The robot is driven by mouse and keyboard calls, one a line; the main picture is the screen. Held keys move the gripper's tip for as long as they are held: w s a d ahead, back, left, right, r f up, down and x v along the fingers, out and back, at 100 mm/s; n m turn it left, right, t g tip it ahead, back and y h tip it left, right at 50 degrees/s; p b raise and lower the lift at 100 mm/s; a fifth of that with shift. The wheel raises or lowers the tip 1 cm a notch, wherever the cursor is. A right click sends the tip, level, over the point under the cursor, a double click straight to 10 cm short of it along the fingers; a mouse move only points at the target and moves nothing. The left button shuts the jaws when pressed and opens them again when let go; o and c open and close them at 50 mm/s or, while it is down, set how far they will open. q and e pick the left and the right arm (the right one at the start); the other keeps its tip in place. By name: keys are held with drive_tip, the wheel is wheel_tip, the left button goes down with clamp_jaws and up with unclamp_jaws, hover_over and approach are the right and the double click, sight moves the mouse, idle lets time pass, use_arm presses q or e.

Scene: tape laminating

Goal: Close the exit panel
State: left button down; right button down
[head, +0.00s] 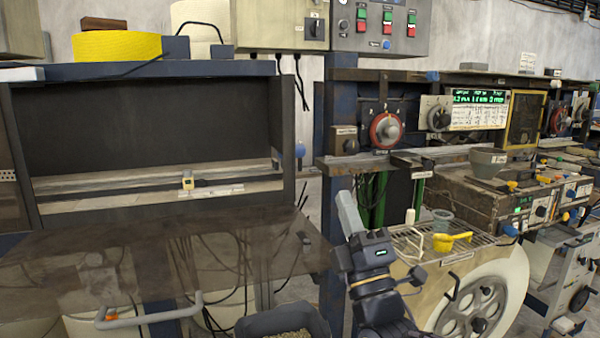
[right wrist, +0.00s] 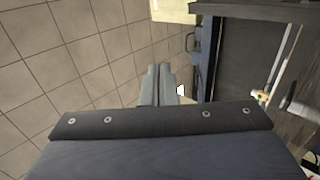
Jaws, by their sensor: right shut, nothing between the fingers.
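The exit panel appears to be the brownish see-through panel (head: 210,250) at the left of the head view. It hangs open, tilted outward below the dark opening (head: 150,130) of the machine. A grey bar handle (head: 155,317) shows near its lower left. My right gripper (head: 347,208) points up, just right of the panel's right end, apart from it as far as I can tell. Its fingers are together and empty, as the right wrist view (right wrist: 160,85) also shows. My left gripper is not in view.
A post (head: 337,120) and a knob panel (head: 385,130) stand behind my right gripper. A bench with a white wheel (head: 475,300) and a yellow scoop (head: 450,241) is to the right. A dark bin (head: 282,322) stands below. Tiled floor (right wrist: 70,70) is free in the wrist view.

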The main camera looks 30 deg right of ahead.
drive_tip(key=p+x, duration=0.5)
drive_tip(key=x, duration=0.9)
idle(1.3)
